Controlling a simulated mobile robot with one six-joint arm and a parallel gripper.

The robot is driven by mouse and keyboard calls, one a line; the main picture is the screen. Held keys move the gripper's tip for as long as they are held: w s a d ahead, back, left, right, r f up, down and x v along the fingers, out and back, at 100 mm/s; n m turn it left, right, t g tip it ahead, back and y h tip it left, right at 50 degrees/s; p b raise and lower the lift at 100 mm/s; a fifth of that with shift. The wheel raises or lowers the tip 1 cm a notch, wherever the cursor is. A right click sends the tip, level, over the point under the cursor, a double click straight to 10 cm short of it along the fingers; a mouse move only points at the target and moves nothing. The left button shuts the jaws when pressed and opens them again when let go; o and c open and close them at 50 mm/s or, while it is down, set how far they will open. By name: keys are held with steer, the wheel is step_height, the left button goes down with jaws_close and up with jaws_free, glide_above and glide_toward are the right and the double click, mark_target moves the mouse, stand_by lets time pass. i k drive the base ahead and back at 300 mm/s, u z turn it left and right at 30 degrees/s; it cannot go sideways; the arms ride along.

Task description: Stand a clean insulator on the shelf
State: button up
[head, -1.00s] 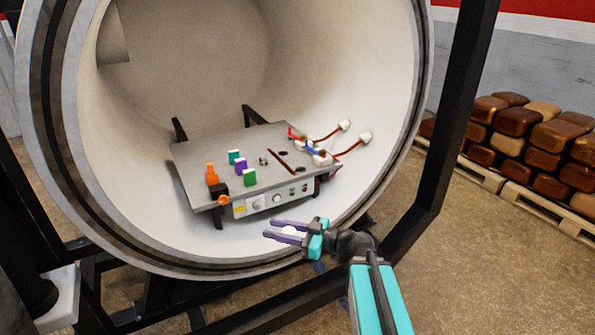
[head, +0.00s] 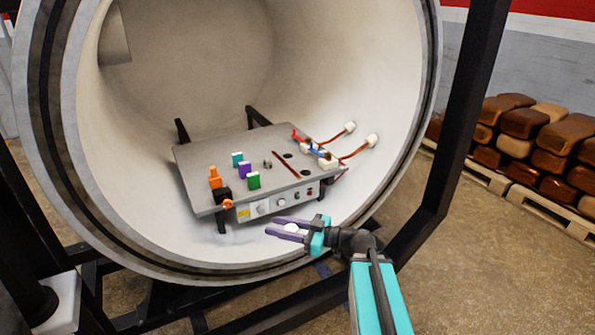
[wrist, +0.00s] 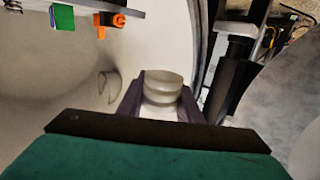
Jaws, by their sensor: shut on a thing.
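My gripper (head: 272,226) is shut on a white ribbed insulator (head: 291,228), held at the front of the round furnace opening. In the wrist view the insulator (wrist: 163,88) sits between the purple fingers, roughly upright, and its pale surface shows no clear dirt. A grey plate (head: 205,160) on dark legs stands inside the furnace, beyond my gripper. White insulators (head: 327,161) are at its right end beside red and blue parts. I cannot tell for certain which surface is the shelf.
The plate carries orange, black, teal, purple and green blocks (head: 253,180) and a control panel (head: 262,207) on its front. The furnace rim (head: 190,276) lies below my gripper. A black frame post (head: 455,130) stands right. Pallets of brown blocks (head: 535,140) are behind it.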

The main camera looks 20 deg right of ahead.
mark_target(305, 172)
steer(key=i, duration=0.85)
steer(key=z, duration=0.2)
steer(key=k, duration=0.5)
steer(key=u, duration=0.7)
steer(key=i, duration=0.45)
steer(key=u, duration=0.05)
